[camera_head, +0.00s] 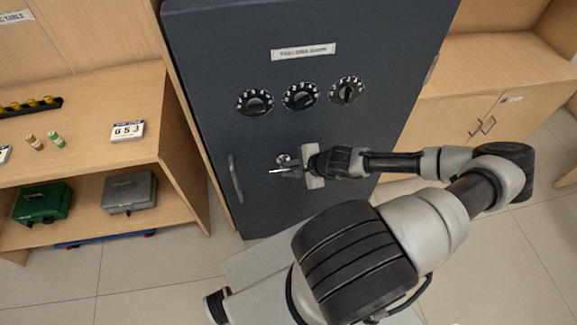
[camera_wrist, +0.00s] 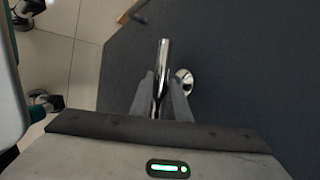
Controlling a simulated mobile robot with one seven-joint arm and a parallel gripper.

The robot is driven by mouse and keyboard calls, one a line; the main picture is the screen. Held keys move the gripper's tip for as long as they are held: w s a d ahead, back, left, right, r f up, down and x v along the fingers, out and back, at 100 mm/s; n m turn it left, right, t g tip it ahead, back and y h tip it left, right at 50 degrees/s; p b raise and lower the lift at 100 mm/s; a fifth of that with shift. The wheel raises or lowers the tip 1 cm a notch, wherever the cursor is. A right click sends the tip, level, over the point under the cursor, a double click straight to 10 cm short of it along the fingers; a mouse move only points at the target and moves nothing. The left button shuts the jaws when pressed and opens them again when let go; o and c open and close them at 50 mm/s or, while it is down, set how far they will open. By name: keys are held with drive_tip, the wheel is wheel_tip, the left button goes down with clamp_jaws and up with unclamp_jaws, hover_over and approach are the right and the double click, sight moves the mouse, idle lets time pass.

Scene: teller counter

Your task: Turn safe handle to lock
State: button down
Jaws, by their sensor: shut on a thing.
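The dark blue safe (camera_head: 300,60) stands upright in front of me with its door closed as far as I can see. Its shiny metal lever handle (camera_head: 278,171) sits low on the door, below the dials. In the wrist view the lever (camera_wrist: 163,70) runs between my two fingers, with its round base (camera_wrist: 184,82) just to the right. My gripper (camera_head: 292,170) is shut on the lever; it also shows in the wrist view (camera_wrist: 162,98). The fingers and wrist partly hide the lever.
Three dials (camera_head: 300,96) are on the door above the handle. A fixed pull bar (camera_head: 235,179) is at the door's left. A wooden shelf (camera_head: 90,90) with a green box (camera_head: 43,202) and a grey box (camera_head: 130,192) stands left. Wooden cabinets (camera_head: 500,115) stand right.

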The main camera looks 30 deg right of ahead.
drive_tip(key=shift+r, duration=0.1)
idle(0.3)
drive_tip(key=c, duration=2)
unclamp_jaws()
drive_tip(key=p+v, duration=0.1)
drive_tip(key=v, duration=1.6)
drive_tip(key=shift+a+r+p, duration=0.1)
drive_tip(key=shift+r+p, duration=0.15)
drive_tip(key=shift+p, duration=0.05)
